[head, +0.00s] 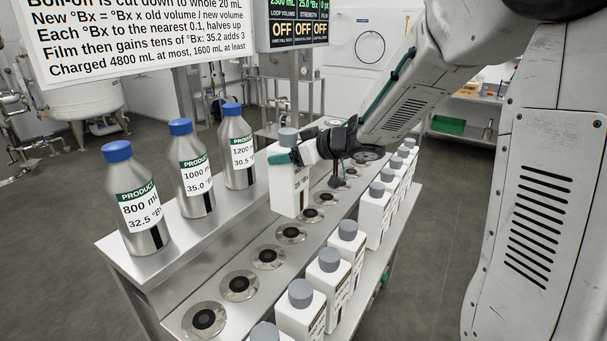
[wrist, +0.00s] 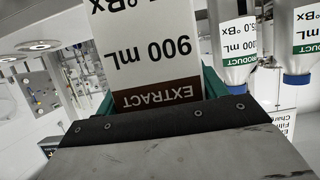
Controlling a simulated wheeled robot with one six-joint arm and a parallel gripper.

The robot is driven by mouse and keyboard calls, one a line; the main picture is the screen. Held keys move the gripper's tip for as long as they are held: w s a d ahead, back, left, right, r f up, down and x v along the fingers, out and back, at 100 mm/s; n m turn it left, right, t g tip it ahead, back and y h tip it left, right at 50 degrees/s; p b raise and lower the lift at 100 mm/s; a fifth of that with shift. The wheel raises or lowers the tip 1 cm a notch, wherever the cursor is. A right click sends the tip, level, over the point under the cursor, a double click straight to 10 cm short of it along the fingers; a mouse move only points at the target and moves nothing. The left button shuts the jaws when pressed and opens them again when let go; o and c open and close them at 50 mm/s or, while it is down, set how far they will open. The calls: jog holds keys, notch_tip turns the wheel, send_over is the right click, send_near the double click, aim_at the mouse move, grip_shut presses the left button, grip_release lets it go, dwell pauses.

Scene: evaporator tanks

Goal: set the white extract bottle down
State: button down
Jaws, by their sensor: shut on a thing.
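The white extract bottle (head: 289,190) has a grey cap and hangs upright in my gripper (head: 291,156), above the row of round dark-centred seats on the steel bench. My gripper is shut on its upper part. In the wrist view the bottle (wrist: 150,50) fills the middle between the green-edged fingers, and its label reads 900 mL and EXTRACT upside down. Its base looks clear of the bench in the head view, but the gap is hard to judge. The nearer round seats (head: 291,233) are empty.
Three steel product bottles with blue caps (head: 137,205) stand on the raised shelf at left. Several white bottles with grey caps (head: 301,311) line the right side of the bench, close to the seats. A sign (head: 140,38) and a display (head: 297,30) hang behind.

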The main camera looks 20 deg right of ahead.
aim_at(290, 182)
jog(key=shift+f, duration=4.1)
jog(key=shift+c, duration=0.8)
grip_release()
jog(key=shift+f, duration=0.1)
